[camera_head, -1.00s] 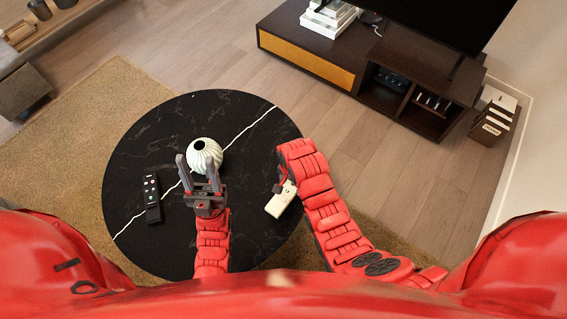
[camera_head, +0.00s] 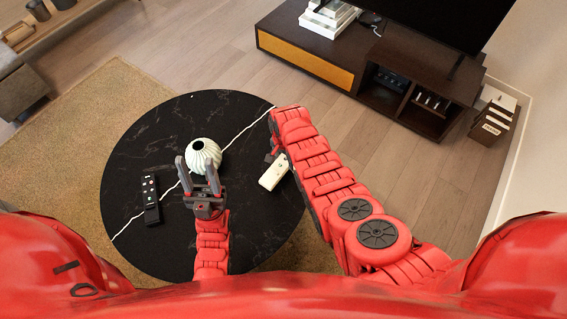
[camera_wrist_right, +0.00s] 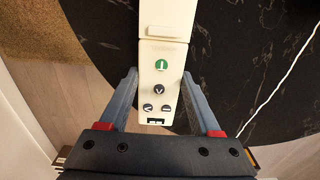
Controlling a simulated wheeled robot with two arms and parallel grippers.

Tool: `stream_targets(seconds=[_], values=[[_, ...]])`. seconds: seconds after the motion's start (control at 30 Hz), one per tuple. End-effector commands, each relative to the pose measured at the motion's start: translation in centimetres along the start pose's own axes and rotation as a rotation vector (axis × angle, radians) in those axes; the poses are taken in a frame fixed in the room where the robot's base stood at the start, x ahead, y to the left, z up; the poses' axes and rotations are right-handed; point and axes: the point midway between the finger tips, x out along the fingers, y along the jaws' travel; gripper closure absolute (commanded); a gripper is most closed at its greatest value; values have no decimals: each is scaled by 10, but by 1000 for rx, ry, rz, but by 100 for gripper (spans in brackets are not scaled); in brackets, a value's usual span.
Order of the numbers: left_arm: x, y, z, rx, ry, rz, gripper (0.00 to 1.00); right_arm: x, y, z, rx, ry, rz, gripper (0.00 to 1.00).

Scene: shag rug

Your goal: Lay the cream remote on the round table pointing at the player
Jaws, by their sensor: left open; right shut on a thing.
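The cream remote (camera_head: 273,172) is in my right gripper (camera_head: 273,158), over the right part of the round black marble table (camera_head: 245,235). In the right wrist view the remote (camera_wrist_right: 162,75) lies between the two fingers of the right gripper (camera_wrist_right: 160,98), its buttons facing the camera. I cannot tell if it touches the table. My left gripper (camera_head: 199,172) is open and empty, over the table's middle in front of the vase. A dark device, possibly the player (camera_head: 391,80), sits in a shelf of the media cabinet (camera_head: 330,72).
A pale ribbed vase (camera_head: 205,155) stands near the table's middle. A black remote (camera_head: 151,200) lies on its left side. A television (camera_head: 440,20) and stacked books (camera_head: 328,18) are on the cabinet. The table's back and front right are clear.

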Motion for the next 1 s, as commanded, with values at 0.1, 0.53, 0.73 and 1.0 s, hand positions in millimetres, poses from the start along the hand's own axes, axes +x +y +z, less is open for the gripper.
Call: stream_targets(seconds=[0.1, 0.53, 0.73, 1.0], values=[[-2, 0, 0, 0, 0, 0, 50, 0, -2, -2, 0, 1, -2, 98], [-29, 1, 5, 0, 0, 0, 50, 36, -2, -1, 0, -1, 0, 98], [-29, 1, 5, 0, 0, 0, 50, 36, -2, -1, 0, 0, -1, 98], [-32, 2, 5, 0, 0, 0, 50, 39, -2, -1, 0, 0, -1, 12]])
